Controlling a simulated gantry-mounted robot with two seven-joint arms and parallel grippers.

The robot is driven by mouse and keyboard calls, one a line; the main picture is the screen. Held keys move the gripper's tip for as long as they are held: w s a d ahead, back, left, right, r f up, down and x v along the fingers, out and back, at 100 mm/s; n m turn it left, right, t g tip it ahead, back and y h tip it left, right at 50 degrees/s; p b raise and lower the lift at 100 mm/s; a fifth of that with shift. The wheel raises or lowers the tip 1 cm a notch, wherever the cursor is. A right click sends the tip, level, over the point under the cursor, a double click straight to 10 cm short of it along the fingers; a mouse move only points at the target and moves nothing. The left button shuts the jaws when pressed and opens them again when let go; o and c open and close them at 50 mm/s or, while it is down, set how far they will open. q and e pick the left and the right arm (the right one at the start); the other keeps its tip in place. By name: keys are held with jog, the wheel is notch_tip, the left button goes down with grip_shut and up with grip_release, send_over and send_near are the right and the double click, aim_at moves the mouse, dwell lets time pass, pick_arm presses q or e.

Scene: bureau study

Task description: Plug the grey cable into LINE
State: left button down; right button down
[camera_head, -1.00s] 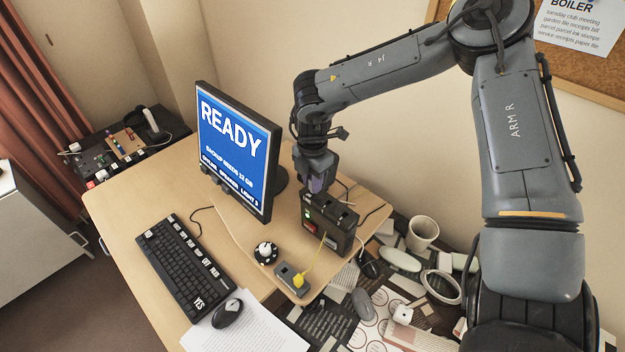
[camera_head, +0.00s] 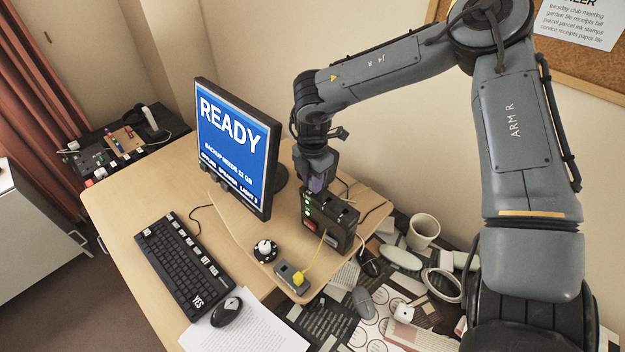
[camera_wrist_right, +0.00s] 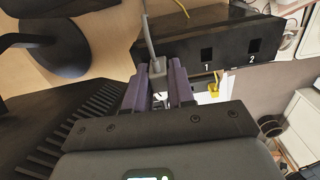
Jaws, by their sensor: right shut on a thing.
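The black box (camera_head: 338,235) stands on the wooden desk behind the small grey yellow-plugged block. Its front face shows small green lights and a red patch. My right gripper (camera_head: 317,184) is at the box's back left edge. In the right wrist view its purple fingers (camera_wrist_right: 158,84) are shut on the grey plug (camera_wrist_right: 157,70), with the grey cable (camera_wrist_right: 149,35) running up from it. The plug is against the box face, left of the sockets marked 1 (camera_wrist_right: 207,56) and 2 (camera_wrist_right: 254,46). Its tip and the LINE label are hidden or unreadable, so how deep it sits cannot be told.
The monitor (camera_head: 236,150) reading READY stands close left of my right gripper. A grey block with a yellow plug (camera_head: 297,278) and a black-and-white knob (camera_head: 265,250) lie in front. A mug (camera_head: 422,233) and clutter fill the right. A keyboard (camera_head: 185,262) lies left.

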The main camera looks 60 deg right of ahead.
jog(key=c, duration=0.9)
grip_release()
jog(key=shift+r, duration=0.1)
